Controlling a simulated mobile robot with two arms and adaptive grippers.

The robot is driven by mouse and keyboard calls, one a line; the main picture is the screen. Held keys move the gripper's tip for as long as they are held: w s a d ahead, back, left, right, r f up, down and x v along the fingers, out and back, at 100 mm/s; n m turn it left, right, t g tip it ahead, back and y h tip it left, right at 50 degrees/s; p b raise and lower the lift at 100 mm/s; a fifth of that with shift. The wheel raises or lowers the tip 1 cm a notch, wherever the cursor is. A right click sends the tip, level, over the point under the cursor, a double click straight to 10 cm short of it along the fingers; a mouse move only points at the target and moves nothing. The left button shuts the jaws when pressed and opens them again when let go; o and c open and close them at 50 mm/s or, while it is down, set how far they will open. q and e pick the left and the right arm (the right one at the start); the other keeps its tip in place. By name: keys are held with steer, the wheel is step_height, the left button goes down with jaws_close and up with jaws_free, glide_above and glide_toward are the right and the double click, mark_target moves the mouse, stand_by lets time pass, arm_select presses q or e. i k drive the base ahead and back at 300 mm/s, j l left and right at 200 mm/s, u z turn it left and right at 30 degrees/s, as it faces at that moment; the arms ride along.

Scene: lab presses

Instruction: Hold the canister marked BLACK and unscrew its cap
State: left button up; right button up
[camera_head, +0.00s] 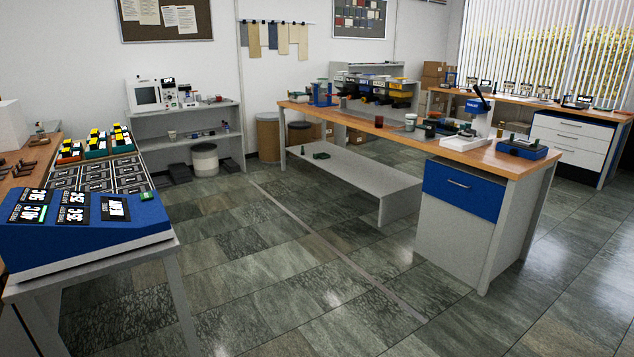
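No canister with a readable BLACK marking shows in the head view. Neither of my grippers is in view.
A blue control console (95,240) on a grey table fills the left foreground. The middle bench carries a blue press (321,94) and a white and blue device (478,113). A grey shelf unit (213,133) stands at the back wall. The tiled floor between is clear.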

mark_target(430, 132)
steer(key=i+u, duration=0.1)
steer(key=i, duration=2.05)
